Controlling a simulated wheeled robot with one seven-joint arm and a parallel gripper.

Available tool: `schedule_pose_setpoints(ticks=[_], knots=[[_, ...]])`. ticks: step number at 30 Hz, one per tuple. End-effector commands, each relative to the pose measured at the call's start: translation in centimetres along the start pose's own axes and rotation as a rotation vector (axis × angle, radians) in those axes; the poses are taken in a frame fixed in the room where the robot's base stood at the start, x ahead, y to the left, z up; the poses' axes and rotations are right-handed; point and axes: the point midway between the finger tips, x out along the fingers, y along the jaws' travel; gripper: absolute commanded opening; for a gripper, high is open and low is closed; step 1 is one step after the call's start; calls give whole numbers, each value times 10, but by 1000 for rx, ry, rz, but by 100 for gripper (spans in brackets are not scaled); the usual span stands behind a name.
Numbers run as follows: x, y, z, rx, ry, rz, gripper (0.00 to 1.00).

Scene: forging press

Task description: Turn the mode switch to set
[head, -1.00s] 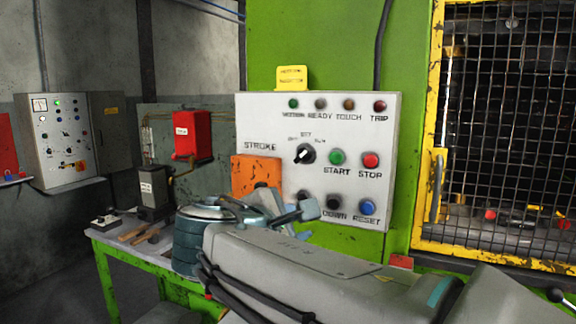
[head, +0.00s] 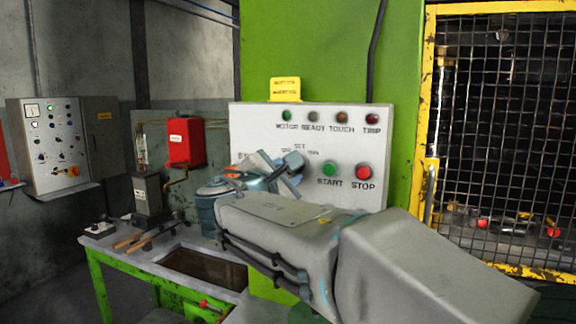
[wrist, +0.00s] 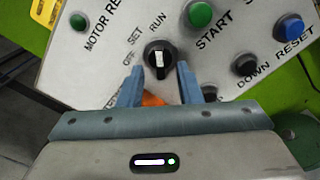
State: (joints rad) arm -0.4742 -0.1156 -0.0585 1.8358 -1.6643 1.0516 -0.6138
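The mode switch (wrist: 158,56) is a black round knob with a white pointer mark on the pale control panel (wrist: 100,70). OFF, SET and RUN labels are printed around it, and the mark appears to point toward RUN. My gripper (wrist: 160,69) is open, with one blue finger on each side of the knob's lower edge in the wrist view. Whether the fingers touch the knob I cannot tell. In the head view my gripper (head: 291,168) hides the switch, leaving the SET label visible just above.
The green START button (head: 329,168) and red STOP button (head: 363,172) sit close to the right of the gripper. Black DOWN (wrist: 245,64) and blue RESET (wrist: 288,27) buttons are also near. A yellow mesh guard (head: 430,120) stands at the right, a workbench (head: 150,262) at the left.

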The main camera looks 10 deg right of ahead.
Motion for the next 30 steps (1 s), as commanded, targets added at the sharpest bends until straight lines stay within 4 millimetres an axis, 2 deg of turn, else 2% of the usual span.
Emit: schedule_pose_setpoints(ticks=[3, 6, 15, 16, 19, 30], knots=[[14, 1, 1, 0, -1, -2, 32], [20, 0, 0, 1, 0, -1, 32], [23, 0, 0, 1, 0, 0, 32], [23, 0, 0, 1, 0, 0, 29], [23, 0, 0, 1, 0, 0, 1], [23, 0, 1, -26, 0, -1, 0]])
